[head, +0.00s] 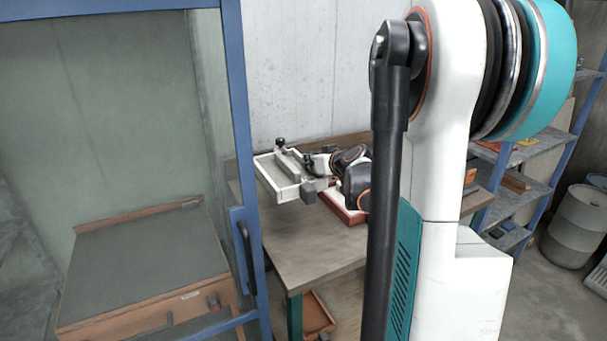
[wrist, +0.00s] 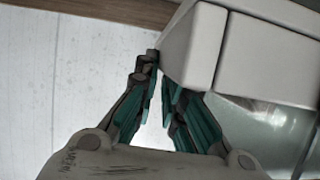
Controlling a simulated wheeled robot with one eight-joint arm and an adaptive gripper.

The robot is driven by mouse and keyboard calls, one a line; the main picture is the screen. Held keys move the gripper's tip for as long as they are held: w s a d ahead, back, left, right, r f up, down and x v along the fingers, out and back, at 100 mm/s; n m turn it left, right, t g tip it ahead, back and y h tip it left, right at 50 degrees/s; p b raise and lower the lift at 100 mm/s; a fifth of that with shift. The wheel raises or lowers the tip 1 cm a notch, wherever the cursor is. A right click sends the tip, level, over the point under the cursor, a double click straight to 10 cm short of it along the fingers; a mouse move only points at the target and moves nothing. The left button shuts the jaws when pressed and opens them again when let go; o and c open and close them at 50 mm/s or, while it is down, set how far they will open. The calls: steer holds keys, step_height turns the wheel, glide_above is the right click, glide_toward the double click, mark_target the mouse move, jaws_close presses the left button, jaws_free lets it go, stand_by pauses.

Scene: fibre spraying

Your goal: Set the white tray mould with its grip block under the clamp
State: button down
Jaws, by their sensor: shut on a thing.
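The white tray mould (head: 268,178) is a shallow, pale, open tray above the wooden table in the head view. A dark knob (head: 280,143) and a grey bar show at its far side; they look like the clamp, but I cannot tell whether they press on it. In the wrist view a pale block (wrist: 192,48), apparently the grip block, adjoins a larger white body (wrist: 262,58) along a seam. My gripper (wrist: 162,78) has its teal-padded fingers at the block's near corner, shut on it. The exact contact is partly hidden. My column hides part of the table in the head view.
A blue-framed glass booth (head: 240,110) stands left, with a grey-topped wooden bench (head: 140,265) inside. The wooden table (head: 305,250) is bare at its front. A red-rimmed item (head: 340,208) lies beneath my arm. Shelves (head: 530,165) and a drum (head: 578,225) stand right.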

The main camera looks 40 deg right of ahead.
step_height(320, 180, down, 17)
steer(key=b, duration=0.6)
steer(key=shift+r, duration=0.2)
steer(key=c, duration=1.8)
jaws_free()
steer(key=shift+o, duration=0.6)
steer(key=shift+s+r, duration=0.2)
steer(key=shift+s, duration=0.2)
steer(key=p+v, duration=0.3)
steer(key=v, duration=0.8)
